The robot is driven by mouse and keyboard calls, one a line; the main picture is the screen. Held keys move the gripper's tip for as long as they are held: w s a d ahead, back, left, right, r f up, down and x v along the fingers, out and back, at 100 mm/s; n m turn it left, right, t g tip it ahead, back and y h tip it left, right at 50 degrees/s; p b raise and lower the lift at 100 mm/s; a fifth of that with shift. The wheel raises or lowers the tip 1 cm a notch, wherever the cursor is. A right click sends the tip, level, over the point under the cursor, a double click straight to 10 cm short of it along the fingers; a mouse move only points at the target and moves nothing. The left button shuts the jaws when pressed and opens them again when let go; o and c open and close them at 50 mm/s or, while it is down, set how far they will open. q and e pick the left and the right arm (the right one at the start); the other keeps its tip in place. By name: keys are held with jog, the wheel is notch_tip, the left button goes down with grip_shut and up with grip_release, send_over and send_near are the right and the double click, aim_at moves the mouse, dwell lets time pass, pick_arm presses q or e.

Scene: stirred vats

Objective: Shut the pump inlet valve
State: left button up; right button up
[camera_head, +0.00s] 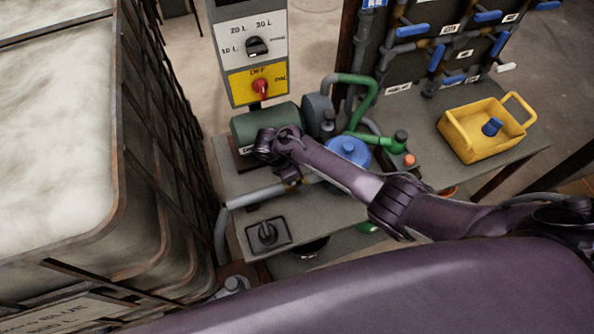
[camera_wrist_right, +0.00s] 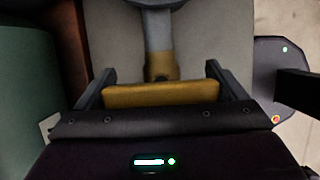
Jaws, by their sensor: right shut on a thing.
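The pump inlet valve shows in the right wrist view as a brass body (camera_wrist_right: 162,66) on a grey pipe (camera_wrist_right: 158,32), with a wide yellow handle (camera_wrist_right: 160,94) just below it. My right gripper (camera_wrist_right: 158,78) is shut on the yellow handle, one finger at each end. In the head view my right arm reaches in from the right, and its gripper (camera_head: 290,178) is over the grey pipe beside the green pump motor (camera_head: 264,127). The arm hides most of the valve there, so I cannot tell the handle's angle to the pipe. My left gripper is not in view.
A control panel (camera_head: 252,45) with a black dial and a red switch stands behind the pump. A blue-capped part (camera_head: 347,150) and green pipes lie close to my forearm. A yellow basket (camera_head: 486,130) is at the right. A caged tank (camera_head: 50,130) fills the left.

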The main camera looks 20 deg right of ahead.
dwell(0.3)
jog(key=o, duration=0.7)
jog(key=v, duration=0.7)
jog(key=shift+a+r, duration=0.2)
jog(key=shift+r, duration=0.15)
